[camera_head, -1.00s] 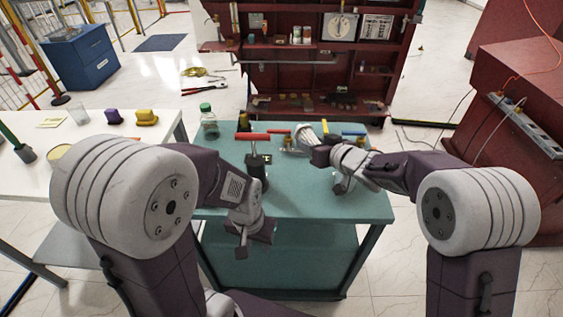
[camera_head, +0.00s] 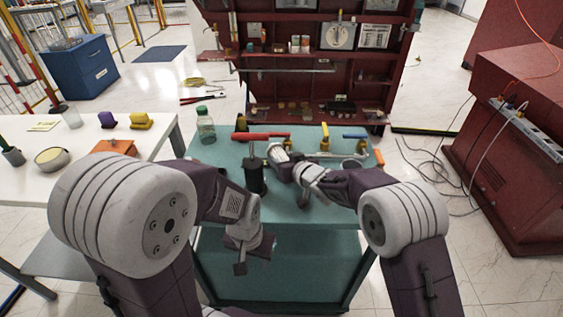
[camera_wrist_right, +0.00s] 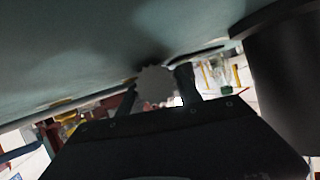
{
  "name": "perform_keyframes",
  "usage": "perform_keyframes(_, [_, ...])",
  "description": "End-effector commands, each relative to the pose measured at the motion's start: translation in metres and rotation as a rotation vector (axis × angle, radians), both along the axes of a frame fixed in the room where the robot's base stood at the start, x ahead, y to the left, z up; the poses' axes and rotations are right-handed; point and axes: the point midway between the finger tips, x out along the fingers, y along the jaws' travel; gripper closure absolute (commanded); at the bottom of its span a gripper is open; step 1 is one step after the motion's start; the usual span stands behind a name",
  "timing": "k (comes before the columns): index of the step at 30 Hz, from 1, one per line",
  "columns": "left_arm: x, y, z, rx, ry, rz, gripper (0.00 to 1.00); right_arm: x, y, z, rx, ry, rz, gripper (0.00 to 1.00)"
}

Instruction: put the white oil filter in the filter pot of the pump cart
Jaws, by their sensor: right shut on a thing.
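The white oil filter (camera_head: 279,153) shows as a pale cylinder above the teal pump cart's top (camera_head: 222,153). My right gripper (camera_head: 291,168) is at its near end. In the right wrist view, the right gripper (camera_wrist_right: 160,92) is shut on a pale scalloped end (camera_wrist_right: 156,84), likely the filter's. A black cylinder (camera_head: 255,180) under a red handle stands just left of the filter; a large black cylinder (camera_wrist_right: 285,75) also fills the right of the wrist view. A grey round rim (camera_head: 352,163), perhaps the filter pot, is partly hidden by my right arm. My left gripper (camera_head: 241,266) hangs at the cart's near edge, its jaws unclear.
A green-capped bottle (camera_head: 205,126) stands at the cart's back left. Yellow (camera_head: 324,139) and blue-handled (camera_head: 354,137) valves stand at its back right. A white table (camera_head: 62,205) with small items is on the left. A red shelf (camera_head: 310,85) stands behind.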

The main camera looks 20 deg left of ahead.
Motion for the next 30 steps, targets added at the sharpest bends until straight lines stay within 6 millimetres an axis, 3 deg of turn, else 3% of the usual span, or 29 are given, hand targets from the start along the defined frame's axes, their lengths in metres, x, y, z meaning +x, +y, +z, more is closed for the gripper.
perform_keyframes(5, [0.000,0.000,-0.003,0.000,0.000,0.000,0.64,0.000,0.000,-0.004,0.000,0.000,0.000,1.00])
perform_keyframes(6, [0.000,0.000,-0.003,0.000,0.000,0.000,0.64,0.000,0.000,-0.004,-0.001,0.001,0.000,0.56])
perform_keyframes(8, [0.000,0.000,-0.002,0.000,0.000,0.000,0.64,0.000,0.000,-0.003,-0.001,0.000,0.001,0.40])
perform_keyframes(9, [0.000,0.000,-0.002,0.000,0.000,0.000,0.64,0.000,0.000,-0.003,-0.001,0.001,0.000,0.37])
perform_keyframes(20, [0.000,0.000,0.001,0.000,0.000,0.000,0.64,-0.004,-0.004,0.004,-0.001,0.001,-0.001,0.37])
perform_keyframes(30, [0.000,0.000,0.004,0.000,0.000,0.000,0.64,-0.050,-0.053,0.033,0.000,0.000,-0.001,0.37])
